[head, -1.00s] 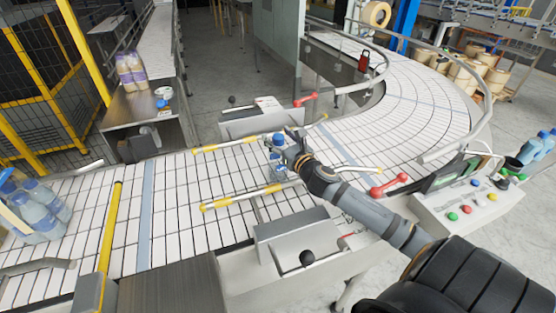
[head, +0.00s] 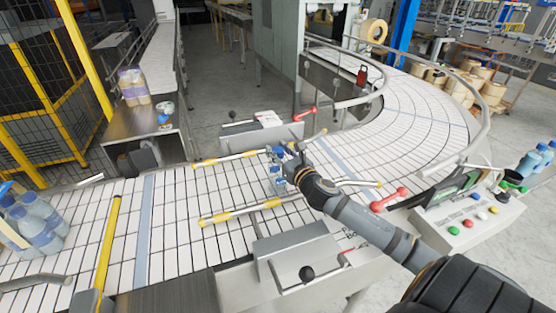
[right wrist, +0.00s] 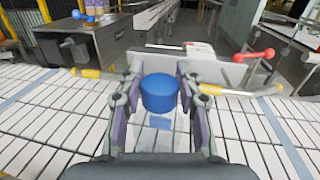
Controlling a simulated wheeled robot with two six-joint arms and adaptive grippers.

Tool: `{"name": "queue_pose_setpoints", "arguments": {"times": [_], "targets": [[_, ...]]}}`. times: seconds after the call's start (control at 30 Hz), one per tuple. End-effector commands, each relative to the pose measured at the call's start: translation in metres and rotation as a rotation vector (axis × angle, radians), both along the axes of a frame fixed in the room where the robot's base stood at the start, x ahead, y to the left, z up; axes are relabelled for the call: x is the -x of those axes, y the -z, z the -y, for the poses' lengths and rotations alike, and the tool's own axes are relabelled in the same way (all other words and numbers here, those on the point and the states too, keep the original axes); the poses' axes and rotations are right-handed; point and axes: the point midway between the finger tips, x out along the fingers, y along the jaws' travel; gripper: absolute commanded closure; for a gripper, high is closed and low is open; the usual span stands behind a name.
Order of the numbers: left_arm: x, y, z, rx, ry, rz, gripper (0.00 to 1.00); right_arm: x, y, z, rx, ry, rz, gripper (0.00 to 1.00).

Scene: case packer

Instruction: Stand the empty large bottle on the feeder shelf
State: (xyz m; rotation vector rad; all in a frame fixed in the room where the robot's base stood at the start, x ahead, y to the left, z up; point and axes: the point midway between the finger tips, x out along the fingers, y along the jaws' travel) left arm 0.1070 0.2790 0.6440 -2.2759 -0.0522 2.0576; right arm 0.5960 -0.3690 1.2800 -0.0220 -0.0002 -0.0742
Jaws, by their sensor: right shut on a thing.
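A clear bottle (head: 277,181) with a blue cap stands roughly upright over the white conveyor in the head view. My right gripper (head: 283,163) is shut on it near the top. In the right wrist view the blue cap (right wrist: 160,93) sits between the two fingers, with the body mostly hidden below it. I cannot tell whether the bottle's base touches the belt. My left gripper is not in view.
Yellow-ended guide rods (head: 240,211) lie on both sides of the held bottle. A pack of blue-capped bottles (head: 32,222) stands at the far left. A button panel (head: 470,205) and more bottles (head: 535,158) are at the right.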

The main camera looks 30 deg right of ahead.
Motion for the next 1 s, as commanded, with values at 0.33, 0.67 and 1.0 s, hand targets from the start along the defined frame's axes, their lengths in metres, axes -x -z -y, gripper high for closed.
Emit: {"name": "queue_pose_setpoints", "arguments": {"times": [0.33,0.67,1.0], "targets": [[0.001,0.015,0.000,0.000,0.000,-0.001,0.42,0.000,-0.064,0.000,0.008,-0.001,0.002,1.00],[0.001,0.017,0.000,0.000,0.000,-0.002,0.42,0.000,-0.095,0.000,0.000,0.002,-0.001,1.00],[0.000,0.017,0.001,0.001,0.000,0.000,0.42,0.000,-0.095,0.000,-0.001,0.002,-0.001,1.00]]}}
